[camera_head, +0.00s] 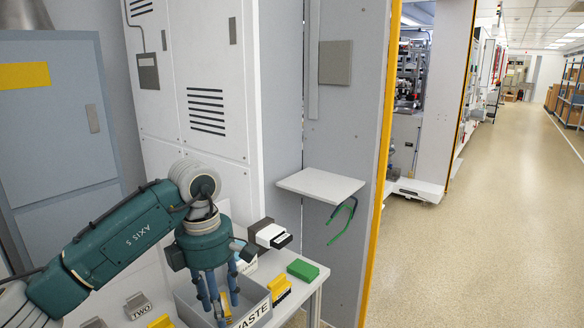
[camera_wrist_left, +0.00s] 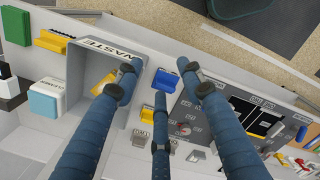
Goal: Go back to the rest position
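A yellow piece (camera_wrist_left: 103,84) shows inside the bin. My right gripper is not in view.
A green block (camera_head: 303,270) and a yellow-and-black piece (camera_head: 279,290) sit right of the bin. In the left wrist view a blue piece (camera_wrist_left: 167,80) and a black panel (camera_wrist_left: 250,118) are right of the bin. Open floor (camera_head: 480,230) lies to the right.

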